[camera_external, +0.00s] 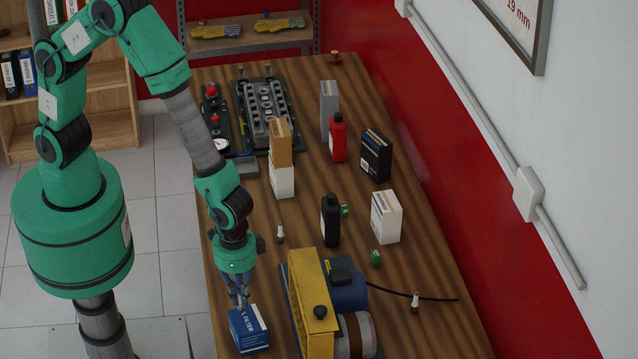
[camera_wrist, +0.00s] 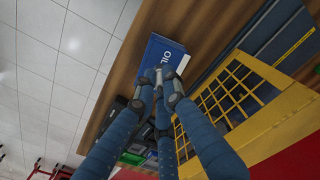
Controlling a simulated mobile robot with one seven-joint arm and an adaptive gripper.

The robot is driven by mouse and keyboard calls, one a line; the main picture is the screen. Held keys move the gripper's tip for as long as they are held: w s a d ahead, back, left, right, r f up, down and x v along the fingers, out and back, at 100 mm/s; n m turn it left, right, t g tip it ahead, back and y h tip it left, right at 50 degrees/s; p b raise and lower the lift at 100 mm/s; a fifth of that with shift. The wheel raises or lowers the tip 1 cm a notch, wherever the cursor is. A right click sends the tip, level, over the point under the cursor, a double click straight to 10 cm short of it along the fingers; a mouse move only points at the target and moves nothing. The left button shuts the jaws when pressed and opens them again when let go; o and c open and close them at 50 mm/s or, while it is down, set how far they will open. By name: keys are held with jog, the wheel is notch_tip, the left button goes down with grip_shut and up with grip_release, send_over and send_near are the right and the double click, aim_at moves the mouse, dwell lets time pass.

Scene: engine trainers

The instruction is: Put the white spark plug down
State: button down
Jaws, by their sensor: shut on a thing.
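My gripper (camera_external: 239,300) points down just above a blue and white oil filter box (camera_external: 248,331) at the table's near left edge. It also shows in the wrist view (camera_wrist: 158,85), its fingers closed together. A small pale piece, the white spark plug (camera_wrist: 167,73), shows at the fingertips, mostly hidden by them. The blue box (camera_wrist: 160,51) lies behind the fingertips there; I cannot tell whether the plug touches it. Two other small white spark plugs stand on the wooden table (camera_external: 300,215): one left of the black bottle (camera_external: 280,233), one near the right edge (camera_external: 415,302).
A yellow and blue machine (camera_external: 315,305) stands close to the right of my gripper. A black bottle (camera_external: 331,220), a white box (camera_external: 386,216) and stacked boxes (camera_external: 281,160) stand farther back. A black cable (camera_external: 410,294) runs right. Some bare wood lies left of the machine.

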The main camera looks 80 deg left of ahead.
aim_at(239, 291)
jog(key=shift+f, duration=0.7)
jog(key=shift+f, duration=0.15)
jog(key=c, duration=1.8)
grip_release()
jog(key=shift+c, duration=0.2)
notch_tip(239, 291, up, 12)
jog(key=shift+r, duration=0.15)
